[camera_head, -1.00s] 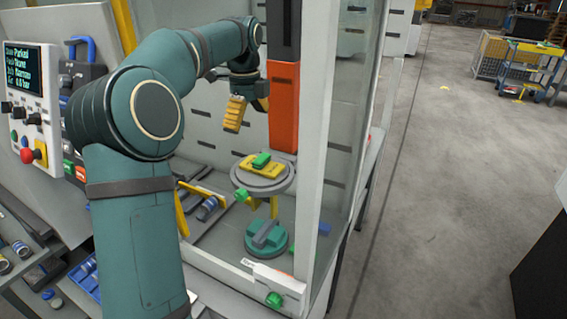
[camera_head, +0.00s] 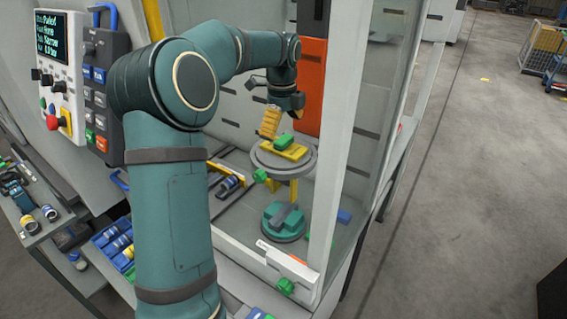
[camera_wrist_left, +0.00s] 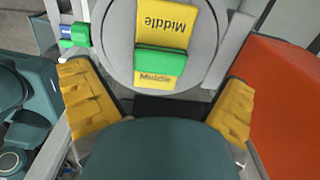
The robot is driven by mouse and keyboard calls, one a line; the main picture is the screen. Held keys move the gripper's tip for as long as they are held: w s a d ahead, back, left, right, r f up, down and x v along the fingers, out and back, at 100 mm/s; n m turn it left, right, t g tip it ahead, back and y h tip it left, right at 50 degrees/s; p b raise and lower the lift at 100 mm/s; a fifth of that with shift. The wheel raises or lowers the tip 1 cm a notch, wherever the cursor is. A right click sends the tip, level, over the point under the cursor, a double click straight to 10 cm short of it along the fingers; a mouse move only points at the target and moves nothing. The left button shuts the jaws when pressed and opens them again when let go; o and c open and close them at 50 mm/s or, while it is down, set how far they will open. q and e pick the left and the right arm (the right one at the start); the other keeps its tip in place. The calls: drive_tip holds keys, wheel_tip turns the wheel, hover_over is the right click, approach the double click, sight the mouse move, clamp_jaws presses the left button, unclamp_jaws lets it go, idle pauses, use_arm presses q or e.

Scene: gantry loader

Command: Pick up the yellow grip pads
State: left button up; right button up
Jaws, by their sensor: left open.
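The yellow grip pads (camera_head: 294,153), marked "Middle", lie on a round grey disc (camera_head: 266,160) with a green block (camera_head: 284,142) across them. In the left wrist view, the yellow pads (camera_wrist_left: 163,24) show on both sides of the green block (camera_wrist_left: 161,62). My left gripper (camera_head: 283,117) is open, with ribbed yellow fingers, just above and behind the pads in the head view. In the left wrist view, its fingers (camera_wrist_left: 155,98) are spread wide, with the pads ahead between them and nothing held. My right gripper is not in view.
An orange-red column (camera_head: 311,85) stands close behind my left gripper. A pale frame post (camera_head: 345,150) and clear panel stand to the right. A teal round base (camera_head: 284,222) sits below the disc. A control panel (camera_head: 57,80) is at the left.

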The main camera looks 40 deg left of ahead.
sight(283, 139)
use_arm(q)
drive_tip(key=f, duration=0.4)
drive_tip(key=shift+d+f, duration=0.2)
drive_tip(key=shift+f, duration=0.1)
drive_tip(key=c, duration=1.4)
